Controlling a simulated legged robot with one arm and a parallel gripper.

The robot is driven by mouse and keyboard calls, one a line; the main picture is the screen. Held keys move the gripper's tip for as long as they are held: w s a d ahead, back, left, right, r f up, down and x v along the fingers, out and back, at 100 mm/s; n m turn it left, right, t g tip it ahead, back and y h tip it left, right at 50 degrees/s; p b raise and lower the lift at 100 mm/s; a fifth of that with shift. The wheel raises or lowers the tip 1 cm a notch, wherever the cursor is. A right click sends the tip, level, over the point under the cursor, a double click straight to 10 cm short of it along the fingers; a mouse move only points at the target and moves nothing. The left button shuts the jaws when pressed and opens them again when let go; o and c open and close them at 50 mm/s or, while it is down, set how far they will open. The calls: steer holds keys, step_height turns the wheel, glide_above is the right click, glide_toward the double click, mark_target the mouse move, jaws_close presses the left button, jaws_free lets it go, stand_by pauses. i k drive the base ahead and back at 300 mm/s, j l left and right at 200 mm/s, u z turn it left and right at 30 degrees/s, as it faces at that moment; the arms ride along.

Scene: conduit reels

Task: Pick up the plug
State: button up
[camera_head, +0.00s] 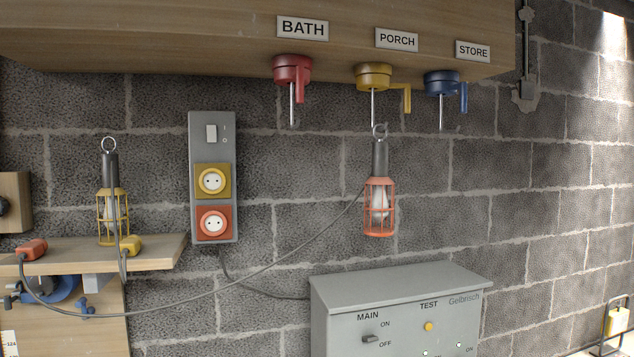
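Two plugs lie on the wooden shelf (160,254) at the left. The orange-red plug (33,249) is at the left end in view, and the yellow plug (131,245) is to its right, beside the yellow caged lamp (112,215). A grey cable runs from the orange-red plug in a long sag to the red caged lamp (379,205). That lamp hangs from the hook under the yellow PORCH reel (373,76). The yellow lamp's cable loops below the shelf edge near the yellow plug. My gripper is not in view.
A grey panel (197,135) on the block wall holds a switch, a yellow socket (212,181) and a red socket (213,223), both empty. A grey control box (410,285) stands below. BATH (290,70) and STORE (442,82) hooks hang empty.

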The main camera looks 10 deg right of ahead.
mark_target(33, 250)
steer(key=u, duration=1.25)
steer(key=j+z, duration=0.1)
steer(key=z, duration=1.05)
steer(key=j+z, duration=0.65)
steer(key=j, duration=0.3)
steer(key=j+z, duration=0.35)
steer(key=k+j+z, duration=0.3)
steer(key=j, duration=0.2)
steer(key=k+j+z, duration=0.1)
steer(key=j+z, duration=0.25)
steer(key=j, duration=0.1)
